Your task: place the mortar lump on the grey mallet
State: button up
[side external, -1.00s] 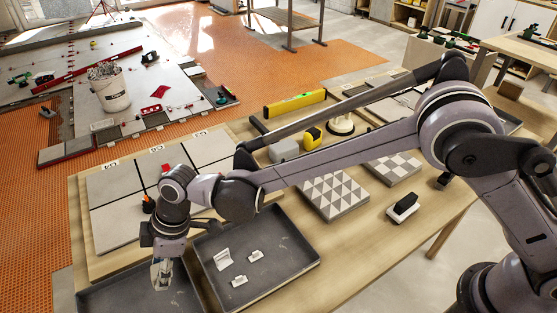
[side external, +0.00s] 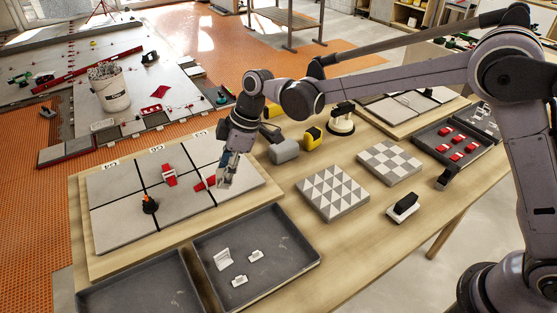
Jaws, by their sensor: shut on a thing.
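My gripper (side external: 224,180) points down above the right part of the grey tile panel. It is shut on a small pale grey lump, which I take to be the mortar lump; the fingers hide most of it and its outline is unclear. The grey mallet (side external: 285,151) lies on the wooden table to the right of my gripper, a little farther back. Its rounded grey head shows clearly, with a dark handle behind it. The gripper and lump are apart from the mallet.
A yellow and black tape measure (side external: 312,138) sits just right of the mallet. The tile panel (side external: 120,190) bears red pieces and an orange-black tool (side external: 149,204). A dark tray (side external: 290,262) with white clips stands in front. Patterned tiles (side external: 333,193) lie to the right.

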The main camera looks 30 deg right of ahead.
jog(key=w+d+r+m, duration=0.1)
jog(key=w+d, duration=0.2)
jog(key=d, duration=0.5)
jog(key=w+d+r+m, duration=0.1)
jog(key=w+d, duration=0.2)
jog(key=d, duration=0.5)
jog(key=m+t, duration=0.2)
jog(key=m, duration=0.1)
send_near(285, 144)
jog(key=s+d+r, duration=0.2)
jog(key=d+r, duration=0.4)
jog(key=shift+w+d+f+h, duration=0.1)
jog(key=shift+d+f+h, duration=0.15)
jog(key=shift+h, duration=0.25)
jog(key=w+a+f, duration=0.1)
jog(key=a+f, duration=0.1)
jog(key=a, duration=0.1)
jog(key=w+a+f, duration=0.2)
jog(key=a, duration=0.1)
jog(key=w+a+f, duration=0.2)
jog(key=a, duration=0.1)
jog(key=shift+a+f, duration=0.35)
jog(key=shift+a, duration=0.05)
jog(key=shift+c, duration=0.2)
jog(key=shift+f, duration=2)
jog(key=shift+f, duration=0.15)
jog(key=o, duration=1.2)
